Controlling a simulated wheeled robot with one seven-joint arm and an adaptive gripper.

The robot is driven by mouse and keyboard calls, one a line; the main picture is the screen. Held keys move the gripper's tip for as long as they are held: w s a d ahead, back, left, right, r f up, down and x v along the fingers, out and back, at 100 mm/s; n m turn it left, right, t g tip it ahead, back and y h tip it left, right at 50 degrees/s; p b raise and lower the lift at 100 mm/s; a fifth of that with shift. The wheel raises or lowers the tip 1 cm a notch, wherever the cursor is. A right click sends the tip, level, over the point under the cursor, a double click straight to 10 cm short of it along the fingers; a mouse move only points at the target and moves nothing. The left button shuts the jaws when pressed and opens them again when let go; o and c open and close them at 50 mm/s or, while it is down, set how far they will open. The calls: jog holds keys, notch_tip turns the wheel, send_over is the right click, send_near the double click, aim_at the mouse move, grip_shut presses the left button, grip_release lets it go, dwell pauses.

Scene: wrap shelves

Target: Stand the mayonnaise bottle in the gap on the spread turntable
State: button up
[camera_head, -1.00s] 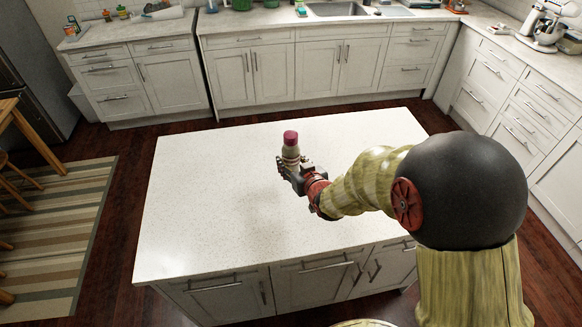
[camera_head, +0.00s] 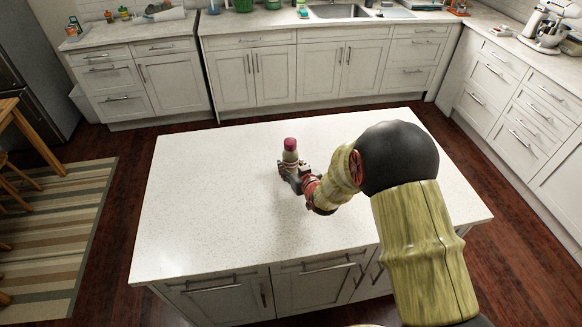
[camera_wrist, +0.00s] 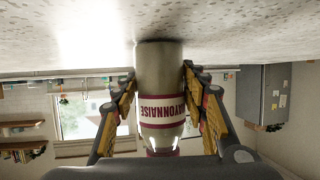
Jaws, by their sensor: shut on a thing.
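The mayonnaise bottle (camera_head: 290,152) is pale with a dark pink cap, and it is upright over the white island top. In the wrist view, which is upside down, the bottle (camera_wrist: 160,72) shows its pink MAYONNAISE label. Its base is at or very close to the white surface; I cannot tell whether it touches. My gripper (camera_head: 292,172) is shut on the bottle, with one finger on each side of it in the wrist view (camera_wrist: 160,85). No spread turntable or gap shows in either view.
The island top (camera_head: 210,200) is otherwise bare, with free room all round the bottle. Back counters (camera_head: 270,20) hold a sink (camera_head: 338,11) and small items. A stand mixer (camera_head: 543,25) is at the right. A striped rug (camera_head: 50,240) lies at the left.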

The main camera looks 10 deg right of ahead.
jog(key=shift+r, duration=0.2)
jog(key=shift+f, duration=0.2)
jog(key=o, duration=1.5)
